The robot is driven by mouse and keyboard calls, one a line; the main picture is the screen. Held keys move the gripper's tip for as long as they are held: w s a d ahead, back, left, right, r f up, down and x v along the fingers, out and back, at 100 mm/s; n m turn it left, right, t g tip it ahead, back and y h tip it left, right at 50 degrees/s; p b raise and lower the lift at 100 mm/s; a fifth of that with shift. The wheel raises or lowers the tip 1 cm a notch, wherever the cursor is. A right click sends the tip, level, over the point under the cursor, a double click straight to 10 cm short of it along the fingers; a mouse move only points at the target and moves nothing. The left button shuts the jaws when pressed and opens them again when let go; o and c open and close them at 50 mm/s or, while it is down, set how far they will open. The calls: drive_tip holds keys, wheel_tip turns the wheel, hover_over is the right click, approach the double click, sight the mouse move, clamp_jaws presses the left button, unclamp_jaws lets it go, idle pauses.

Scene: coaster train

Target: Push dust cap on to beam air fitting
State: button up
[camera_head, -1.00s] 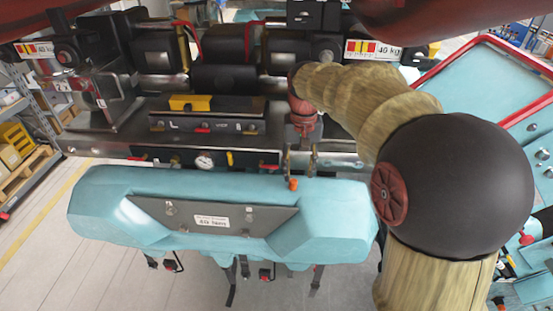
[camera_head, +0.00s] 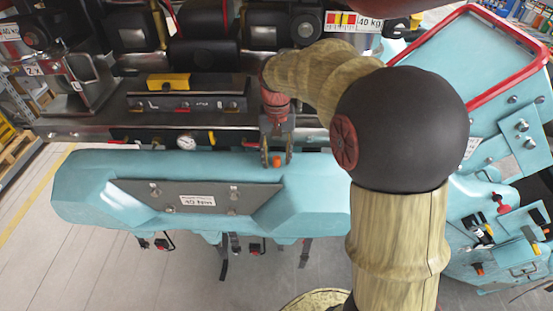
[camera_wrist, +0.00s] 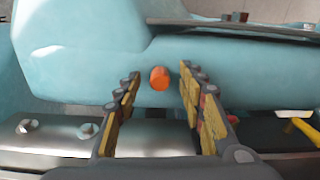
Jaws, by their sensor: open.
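A small orange cap (camera_head: 277,161) shows at the upper rear edge of the teal beam (camera_head: 95,190). In the wrist view the orange cap (camera_wrist: 159,78) is round, seen end-on, against the beam's teal face (camera_wrist: 90,65). My gripper (camera_head: 276,160) is at the beam's rear edge in the head view. In the wrist view my gripper (camera_wrist: 158,75) is open, with its yellow-padded fingers on either side of the cap and visible gaps. The cap hides any fitting behind it, so I cannot tell how far on it sits.
A dark metal assembly with a gauge (camera_head: 187,142) and a yellow block (camera_head: 168,81) lies behind the beam. A teal panel with a red rim (camera_head: 485,75) and a teal bench with fittings (camera_head: 490,235) stand on the right. Floor is clear at front left.

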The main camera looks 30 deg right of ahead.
drive_tip(key=shift+w+f, duration=0.1)
drive_tip(key=shift+f, duration=0.05)
drive_tip(key=shift+c, duration=0.4)
drive_tip(key=shift+c, duration=0.7)
drive_tip(key=c, duration=0.7)
drive_tip(key=shift+c, duration=0.2)
